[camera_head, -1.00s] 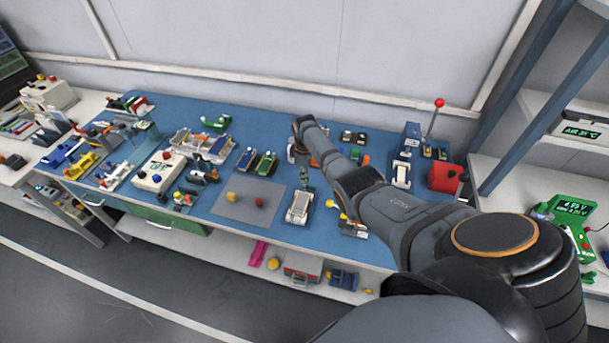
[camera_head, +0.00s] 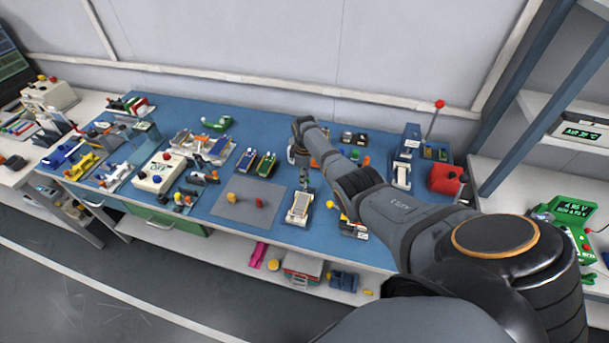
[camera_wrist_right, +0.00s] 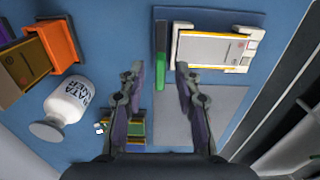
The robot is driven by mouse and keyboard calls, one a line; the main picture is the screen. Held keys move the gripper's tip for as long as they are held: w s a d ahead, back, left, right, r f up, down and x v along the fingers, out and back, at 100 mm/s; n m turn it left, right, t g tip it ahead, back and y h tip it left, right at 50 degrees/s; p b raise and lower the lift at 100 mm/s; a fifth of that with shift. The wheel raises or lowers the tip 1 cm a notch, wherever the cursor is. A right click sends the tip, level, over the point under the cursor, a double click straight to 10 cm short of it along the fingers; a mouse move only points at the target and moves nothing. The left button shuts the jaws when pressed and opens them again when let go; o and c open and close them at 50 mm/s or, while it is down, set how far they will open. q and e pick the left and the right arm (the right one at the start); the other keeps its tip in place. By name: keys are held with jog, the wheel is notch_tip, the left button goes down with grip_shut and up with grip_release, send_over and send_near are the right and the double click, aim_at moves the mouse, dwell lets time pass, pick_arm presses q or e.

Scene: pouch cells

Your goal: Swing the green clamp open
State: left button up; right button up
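The green clamp (camera_wrist_right: 160,71) shows in the right wrist view as a narrow upright green bar, beside the left edge of a pale fixture (camera_wrist_right: 247,50) that carries a flat silver-grey pouch cell (camera_wrist_right: 208,47). My right gripper (camera_wrist_right: 159,70) is open, with one finger on each side of the green bar; I see gaps between fingers and bar. In the head view my right gripper (camera_head: 304,178) is small, just behind the white fixture (camera_head: 299,207) near the table's front edge, and the clamp cannot be made out there. My left gripper is not in view.
In the wrist view a white bottle (camera_wrist_right: 68,102) and an orange bin (camera_wrist_right: 62,40) stand to the left. A grey mat (camera_head: 246,203) with a yellow and a red knob lies left of the fixture in the head view. Many devices crowd the blue table (camera_head: 225,100).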

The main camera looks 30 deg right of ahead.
notch_tip(320, 180, up, 12)
dwell(0.4)
jog(key=shift+f, duration=0.1)
dwell(0.3)
